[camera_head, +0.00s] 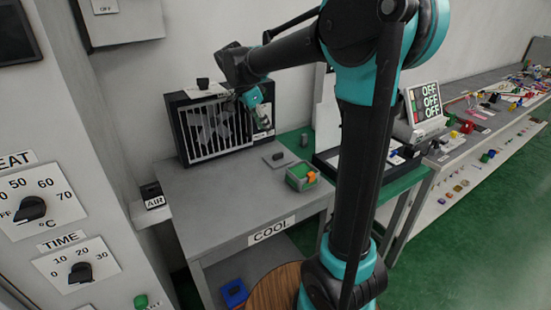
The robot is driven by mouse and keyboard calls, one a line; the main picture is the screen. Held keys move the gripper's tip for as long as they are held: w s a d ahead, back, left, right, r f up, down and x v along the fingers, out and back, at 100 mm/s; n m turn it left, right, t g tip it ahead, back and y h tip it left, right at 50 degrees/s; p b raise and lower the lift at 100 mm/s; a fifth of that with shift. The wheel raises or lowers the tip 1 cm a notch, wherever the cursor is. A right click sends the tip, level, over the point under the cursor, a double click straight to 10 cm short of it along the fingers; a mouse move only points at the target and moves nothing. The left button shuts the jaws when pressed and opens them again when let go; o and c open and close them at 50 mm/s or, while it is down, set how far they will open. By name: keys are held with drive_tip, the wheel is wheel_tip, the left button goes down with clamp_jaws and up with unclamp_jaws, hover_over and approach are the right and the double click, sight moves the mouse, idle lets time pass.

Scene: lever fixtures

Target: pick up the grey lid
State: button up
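A flat grey lid (279,159) with a small dark knob lies on the grey table, behind and left of a small open box (303,177). The box holds green and orange pieces. My gripper (240,101) is in front of the barred fan unit, above and left of the lid in the picture, and appears clear of it. Its fingers are small and dark against the fan, so their opening does not show.
The fan unit (184,142) stands at the table's back left. The grey table (228,200) has bare room in front of it. Another bench (482,138) with many small objects runs right. A control panel (75,190) with dials stands at left.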

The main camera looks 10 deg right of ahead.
hover_over(278, 154)
drive_tip(key=a, duration=0.3)
drive_tip(key=f, duration=0.7)
drive_tip(key=shift+s+d, duration=0.2)
drive_tip(key=shift+s, duration=0.1)
drive_tip(key=shift+s+x, duration=0.15)
drive_tip(key=shift+x, duration=1.35)
drive_tip(key=shift+s+x, duration=0.1)
drive_tip(key=shift+x, duration=1.35)
clamp_jaws()
